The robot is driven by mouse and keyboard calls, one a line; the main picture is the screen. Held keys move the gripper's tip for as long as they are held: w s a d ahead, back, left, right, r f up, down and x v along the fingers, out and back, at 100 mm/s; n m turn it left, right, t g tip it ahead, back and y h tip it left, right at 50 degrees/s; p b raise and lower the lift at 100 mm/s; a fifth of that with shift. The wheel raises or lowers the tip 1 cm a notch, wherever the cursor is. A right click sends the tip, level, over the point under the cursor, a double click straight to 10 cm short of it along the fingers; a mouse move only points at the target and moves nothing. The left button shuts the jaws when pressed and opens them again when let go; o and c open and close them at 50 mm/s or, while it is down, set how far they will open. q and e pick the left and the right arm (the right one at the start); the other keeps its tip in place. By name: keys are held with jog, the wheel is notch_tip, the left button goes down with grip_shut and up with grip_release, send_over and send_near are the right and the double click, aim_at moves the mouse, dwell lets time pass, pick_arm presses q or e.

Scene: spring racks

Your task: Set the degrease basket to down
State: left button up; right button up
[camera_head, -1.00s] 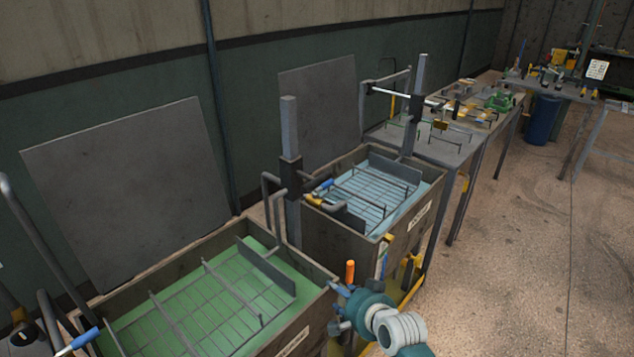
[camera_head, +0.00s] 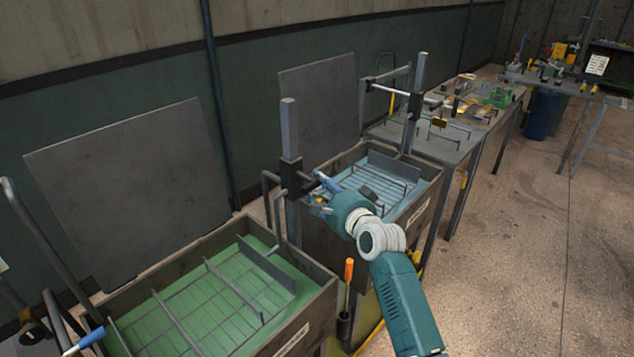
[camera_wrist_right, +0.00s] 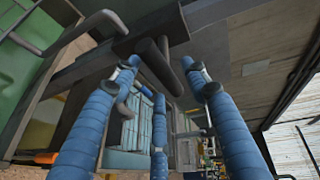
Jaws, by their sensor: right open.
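Two open tanks stand side by side, one with green liquid (camera_head: 222,285) and one with blue liquid (camera_head: 428,185). Each holds a wire basket; one lies in the green tank (camera_head: 185,315) and the other in the blue tank (camera_head: 385,175). I cannot read the labels to tell which is degrease. A dark sleeve (camera_head: 291,176) sits on the grey post between the tanks. My right gripper (camera_head: 320,190) is beside this sleeve, at the near left corner of the blue tank. In the wrist view its blue fingers (camera_wrist_right: 160,85) are spread open around dark bars (camera_wrist_right: 155,58); contact is unclear.
Large grey panels (camera_head: 130,185) stand behind the tanks. An orange-handled tool (camera_head: 349,270) stands upright at the near side between the tanks. A cluttered bench (camera_head: 430,142) lies beyond; the floor (camera_head: 520,240) at right is clear.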

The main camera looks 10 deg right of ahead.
jog(key=shift+x, duration=1.25)
grip_shut()
